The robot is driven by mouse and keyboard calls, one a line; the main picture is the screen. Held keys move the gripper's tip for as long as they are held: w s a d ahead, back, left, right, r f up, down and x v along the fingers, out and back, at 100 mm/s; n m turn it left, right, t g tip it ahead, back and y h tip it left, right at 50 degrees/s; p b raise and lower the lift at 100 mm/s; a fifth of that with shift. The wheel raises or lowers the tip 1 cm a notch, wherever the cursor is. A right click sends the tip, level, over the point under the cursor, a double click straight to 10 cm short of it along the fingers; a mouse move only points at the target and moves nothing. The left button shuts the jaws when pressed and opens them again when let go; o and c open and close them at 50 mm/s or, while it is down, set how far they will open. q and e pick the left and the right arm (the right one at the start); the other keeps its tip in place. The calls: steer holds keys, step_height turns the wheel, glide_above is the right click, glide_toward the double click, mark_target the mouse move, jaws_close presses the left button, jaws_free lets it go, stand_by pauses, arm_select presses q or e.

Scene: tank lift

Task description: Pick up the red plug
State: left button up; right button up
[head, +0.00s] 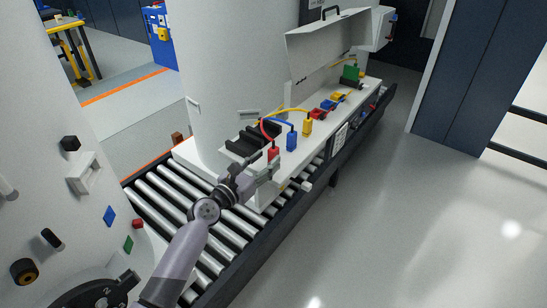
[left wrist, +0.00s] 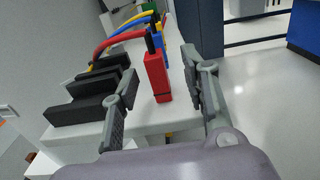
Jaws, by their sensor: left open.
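The red plug (head: 273,154) stands upright on the white ledge, with a red cable curving back from it. In the left wrist view the red plug (left wrist: 157,78) shows between the two fingers, with a gap on each side. My left gripper (head: 266,167) is open and close to the plug; its fingers (left wrist: 160,80) hold nothing. In the head view the gripper partly hides the plug's lower end. My right gripper is not in view.
A blue plug (head: 292,141) and a yellow plug (head: 307,127) stand just beyond the red one. Black blocks (head: 246,143) sit to its left. A roller conveyor (head: 158,196) lies below the ledge. Open floor (head: 400,210) is at the right.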

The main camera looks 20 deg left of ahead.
mark_target(270, 153)
arm_select(q)
steer(key=x, duration=0.5)
steer(key=shift+w+a, duration=0.25)
steer(key=shift+a, duration=0.05)
steer(key=shift+r, duration=0.1)
steer(key=shift+s, duration=0.1)
steer(key=shift+c, duration=0.8)
jaws_close()
